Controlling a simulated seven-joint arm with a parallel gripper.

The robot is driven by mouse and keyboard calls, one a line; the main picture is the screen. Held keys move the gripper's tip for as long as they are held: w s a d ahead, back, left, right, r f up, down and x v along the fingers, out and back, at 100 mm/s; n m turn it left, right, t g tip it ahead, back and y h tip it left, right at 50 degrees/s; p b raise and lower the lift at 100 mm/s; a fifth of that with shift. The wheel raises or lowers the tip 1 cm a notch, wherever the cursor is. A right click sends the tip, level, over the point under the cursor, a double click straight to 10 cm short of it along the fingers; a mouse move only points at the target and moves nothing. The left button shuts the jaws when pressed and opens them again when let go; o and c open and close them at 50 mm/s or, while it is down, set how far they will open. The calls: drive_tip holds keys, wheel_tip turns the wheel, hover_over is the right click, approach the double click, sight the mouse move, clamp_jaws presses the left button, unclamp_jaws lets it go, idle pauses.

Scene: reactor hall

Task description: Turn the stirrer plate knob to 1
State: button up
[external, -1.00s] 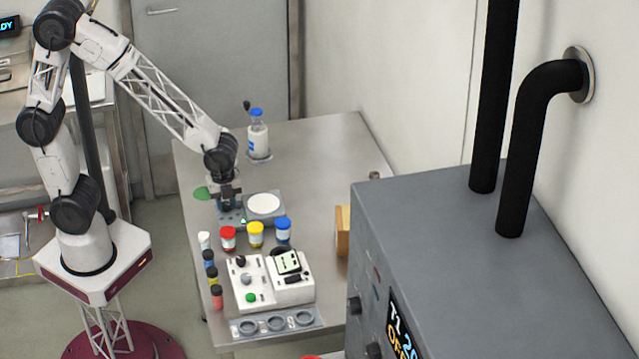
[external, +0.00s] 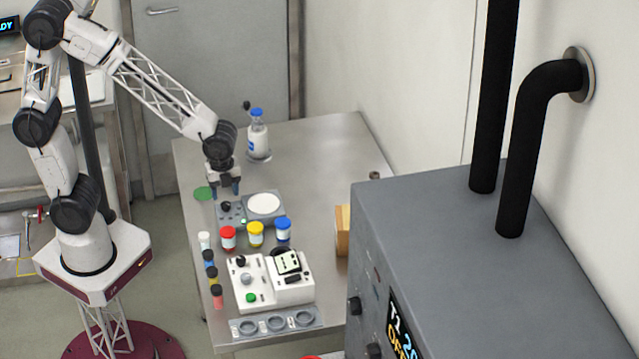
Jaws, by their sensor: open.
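The stirrer plate (external: 251,222) is a grey unit with a round white top (external: 264,204), near the middle of the steel table. Its dark knob (external: 226,206) is on the left part of its face; the setting is too small to read. My gripper (external: 225,191) is open and empty, pointing down just above and behind the knob, apart from it. A small green light shows on the plate's front.
Jars with red, yellow and blue lids (external: 255,235) stand close in front of the plate. A white instrument (external: 268,283) and several small vials (external: 209,258) are nearer. A blue-capped bottle (external: 258,135) stands behind.

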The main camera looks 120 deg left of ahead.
sight(231, 203)
drive_tip(key=shift+r, duration=1.8)
drive_tip(key=shift+s+d+r, duration=0.1)
drive_tip(key=shift+d+r, duration=0.15)
drive_tip(key=shift+d, duration=0.15)
drive_tip(key=s+d+r+n+t, duration=0.1)
drive_tip(key=s+d+r+n, duration=0.3)
drive_tip(key=s+d, duration=0.3)
drive_tip(key=s+d+r+n+t, duration=0.1)
drive_tip(key=s+d+r+n, duration=0.2)
drive_tip(key=d, duration=1.3)
drive_tip(key=s+r, duration=0.2)
drive_tip(key=s, duration=0.3)
drive_tip(key=shift+r+n+t, duration=0.3)
drive_tip(key=shift+r+n, duration=0.05)
drive_tip(key=shift+n, duration=0.05)
